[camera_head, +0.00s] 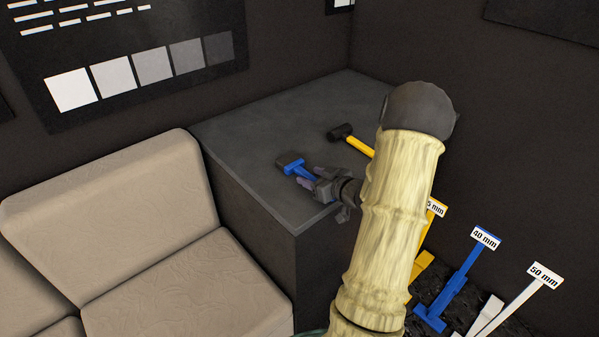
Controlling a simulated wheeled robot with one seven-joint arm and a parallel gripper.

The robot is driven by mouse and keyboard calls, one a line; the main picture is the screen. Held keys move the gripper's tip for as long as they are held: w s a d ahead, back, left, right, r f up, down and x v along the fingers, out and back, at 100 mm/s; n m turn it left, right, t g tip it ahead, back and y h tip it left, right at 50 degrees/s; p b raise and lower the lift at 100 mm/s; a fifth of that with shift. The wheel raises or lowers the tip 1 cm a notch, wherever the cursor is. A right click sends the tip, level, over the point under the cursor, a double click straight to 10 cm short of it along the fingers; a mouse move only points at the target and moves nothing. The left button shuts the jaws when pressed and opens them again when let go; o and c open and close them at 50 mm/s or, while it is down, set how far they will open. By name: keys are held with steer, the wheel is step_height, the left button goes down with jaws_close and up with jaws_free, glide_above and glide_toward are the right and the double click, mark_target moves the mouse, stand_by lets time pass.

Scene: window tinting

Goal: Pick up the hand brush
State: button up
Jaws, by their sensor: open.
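The hand brush (292,164) lies on the dark grey counter top (255,125), near its front edge. It has a blue handle and a dark, flat head that points to the back left. My gripper (312,178) is at the handle end of the brush, with its fingers open around or just above the blue handle. I cannot tell whether the fingers touch it. The near end of the handle is partly hidden by my gripper.
A mallet (341,131) with a black head and yellow handle lies behind my gripper, partly hidden by my arm. A beige sofa (180,270) stands left of the counter. Labelled tools, such as the blue 40 mm one (455,285), stand at the lower right. Walls close the back.

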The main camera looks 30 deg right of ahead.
mark_target(312, 177)
steer(key=shift+w+f, duration=0.1)
steer(key=shift+w, duration=0.15)
stand_by(0.3)
jaws_close()
step_height(312, 177, up, 10)
steer(key=p, duration=0.2)
stand_by(0.4)
stand_by(0.4)
